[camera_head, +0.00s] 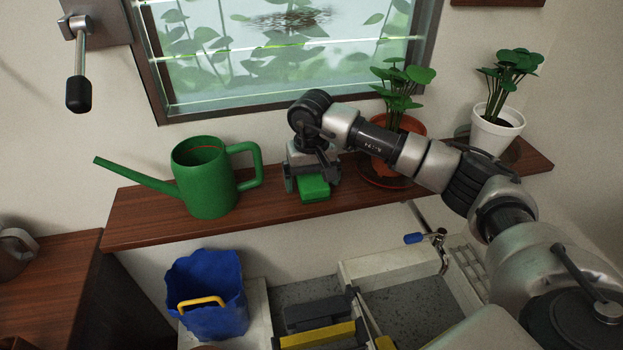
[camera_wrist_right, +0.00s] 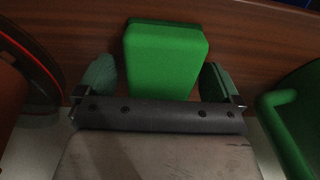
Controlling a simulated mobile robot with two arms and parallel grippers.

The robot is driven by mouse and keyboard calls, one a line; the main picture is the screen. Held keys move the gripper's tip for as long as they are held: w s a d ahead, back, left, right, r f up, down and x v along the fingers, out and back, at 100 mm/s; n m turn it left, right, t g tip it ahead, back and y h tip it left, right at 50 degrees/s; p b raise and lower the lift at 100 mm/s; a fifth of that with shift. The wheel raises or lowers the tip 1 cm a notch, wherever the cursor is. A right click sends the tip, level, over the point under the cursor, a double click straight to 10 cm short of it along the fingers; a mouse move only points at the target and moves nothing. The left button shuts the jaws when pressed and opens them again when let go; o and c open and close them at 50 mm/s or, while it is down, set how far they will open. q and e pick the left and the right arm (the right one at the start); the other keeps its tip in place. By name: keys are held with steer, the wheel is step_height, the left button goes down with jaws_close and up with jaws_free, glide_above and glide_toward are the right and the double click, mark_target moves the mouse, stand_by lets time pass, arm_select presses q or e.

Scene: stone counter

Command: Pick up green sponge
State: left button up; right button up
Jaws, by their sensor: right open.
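The green sponge (camera_head: 314,188) lies on the wooden shelf (camera_head: 275,205) under the window, right of the green watering can (camera_head: 205,180). My right gripper (camera_head: 312,184) is over the sponge. In the right wrist view the sponge (camera_wrist_right: 165,60) stands between the two fingers of the gripper (camera_wrist_right: 160,80), with a narrow gap on each side. The jaws are open. The arm hides part of the shelf behind it. My left gripper is not in view.
A plant in a terracotta pot (camera_head: 408,128) on a saucer stands close right of the gripper, partly behind my arm. A white potted plant (camera_head: 495,130) is farther right. A blue bucket (camera_head: 208,290) and a tap (camera_head: 438,240) are below the shelf.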

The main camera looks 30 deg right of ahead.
mark_target(315, 177)
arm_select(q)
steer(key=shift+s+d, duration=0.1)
arm_select(e)
steer(key=c, duration=1)
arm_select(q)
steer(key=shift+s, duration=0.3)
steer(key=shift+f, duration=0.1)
arm_select(e)
steer(key=shift+r, duration=0.2)
steer(key=shift+r, duration=0.2)
steer(key=r, duration=0.1)
steer(key=r+b, duration=0.1)
steer(key=r, duration=0.1)
steer(key=shift+s+d+r, duration=0.2)
steer(key=shift+s+r, duration=0.1)
steer(key=shift+r, duration=0.05)
arm_select(q)
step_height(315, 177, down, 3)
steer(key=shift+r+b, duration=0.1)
steer(key=shift+b, duration=0.95)
arm_select(e)
steer(key=s+d+r, duration=0.4)
steer(key=s+r, duration=0.2)
steer(key=s, duration=0.4)
steer(key=shift+d+r, duration=0.15)
steer(key=shift+r, duration=0.15)
